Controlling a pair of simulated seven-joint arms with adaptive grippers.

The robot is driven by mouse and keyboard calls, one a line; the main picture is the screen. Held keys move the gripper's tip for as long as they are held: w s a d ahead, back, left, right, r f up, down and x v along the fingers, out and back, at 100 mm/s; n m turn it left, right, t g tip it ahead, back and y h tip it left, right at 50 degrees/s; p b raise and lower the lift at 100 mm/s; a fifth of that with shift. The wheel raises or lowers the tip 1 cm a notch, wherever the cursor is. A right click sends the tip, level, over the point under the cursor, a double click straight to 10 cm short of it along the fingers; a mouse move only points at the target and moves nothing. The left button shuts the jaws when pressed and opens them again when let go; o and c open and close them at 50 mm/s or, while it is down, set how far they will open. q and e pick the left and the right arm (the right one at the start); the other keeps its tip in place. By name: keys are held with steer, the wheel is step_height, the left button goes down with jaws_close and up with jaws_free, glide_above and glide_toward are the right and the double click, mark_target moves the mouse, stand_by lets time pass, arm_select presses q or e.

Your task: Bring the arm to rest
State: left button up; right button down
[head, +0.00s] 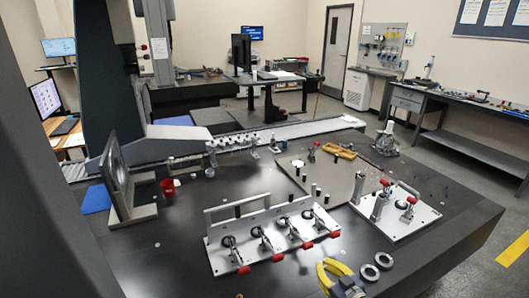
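I cannot make out either of my grippers in the head view, and no arm of mine can be clearly seen reaching over the dark table (165,262). Whether the grippers are open or shut does not show. A fixture plate with several red-tipped toggle clamps (268,238) stands at the front middle of the table. A smaller clamp plate (398,212) lies to its right.
A yellow C-shaped tool (328,272) and two metal rings (370,272) lie near the front edge. An upright grey ring fixture (122,185) and a red cup (167,187) are left. Gantry columns rise at left. The table's front left is mostly clear.

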steer(key=s+f, duration=0.1)
steer(key=s, duration=0.1)
steer(key=s+f+h, duration=0.1)
steer(key=s, duration=0.1)
steer(key=s+a+n+g+h, duration=0.1)
steer(key=s, duration=0.1)
steer(key=shift+s+f, duration=0.4)
steer(key=s+d+n+g+h, duration=0.1)
steer(key=s+d+g+h, duration=0.25)
steer(key=s, duration=0.75)
steer(key=s+d+n+g+h, duration=0.1)
steer(key=s+d+g+h, duration=0.3)
steer(key=s, duration=0.8)
steer(key=s+a+f+m+g+y, duration=0.1)
steer(key=a+f+y, duration=0.1)
steer(key=f, duration=1.4)
steer(key=s+a+f+y, duration=0.2)
steer(key=a+f, duration=0.1)
steer(key=f, duration=1.3)
steer(key=s+f+m+g, duration=0.3)
steer(key=s+f, duration=1.7)
steer(key=s, duration=0.1)
steer(key=shift+s+d+y, duration=0.15)
steer(key=shift+d+y, duration=0.05)
steer(key=shift+y, duration=0.25)
